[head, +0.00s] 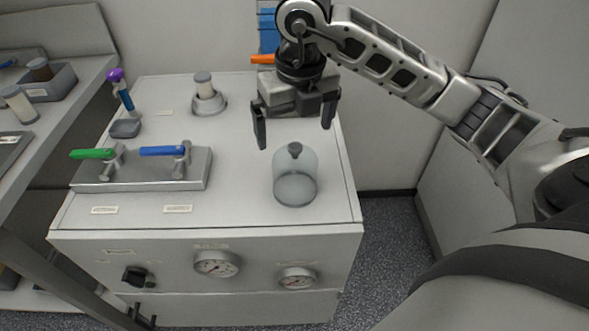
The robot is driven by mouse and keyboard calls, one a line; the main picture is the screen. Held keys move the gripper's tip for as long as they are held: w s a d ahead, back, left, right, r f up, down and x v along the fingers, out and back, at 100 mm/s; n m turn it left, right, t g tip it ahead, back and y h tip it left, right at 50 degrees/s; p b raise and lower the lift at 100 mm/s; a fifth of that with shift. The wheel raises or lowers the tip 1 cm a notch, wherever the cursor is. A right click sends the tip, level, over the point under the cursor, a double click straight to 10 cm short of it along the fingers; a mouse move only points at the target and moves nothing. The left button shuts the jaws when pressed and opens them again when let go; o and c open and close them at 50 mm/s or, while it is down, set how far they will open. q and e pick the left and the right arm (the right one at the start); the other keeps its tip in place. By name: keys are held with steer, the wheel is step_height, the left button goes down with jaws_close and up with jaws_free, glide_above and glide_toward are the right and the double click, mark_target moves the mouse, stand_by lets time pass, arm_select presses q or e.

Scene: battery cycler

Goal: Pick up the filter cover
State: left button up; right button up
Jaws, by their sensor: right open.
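The exact height gap cannot be told. My left gripper is out of view.
A valve block (145,168) with a green handle (92,154) and a blue handle (163,151) sits left of the dome. Behind stand a small cylinder on a round base (208,104) and a purple-topped tool in a holder (125,128). Gauges (216,265) line the cabinet front.

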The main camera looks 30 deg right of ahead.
mark_target(294, 158)
steer(key=f, duration=0.8)
steer(key=shift+w+d+f+p, duration=0.1)
steer(key=shift+w+f+p, duration=0.1)
steer(key=shift+w+p, duration=0.15)
steer(key=c, duration=0.8)
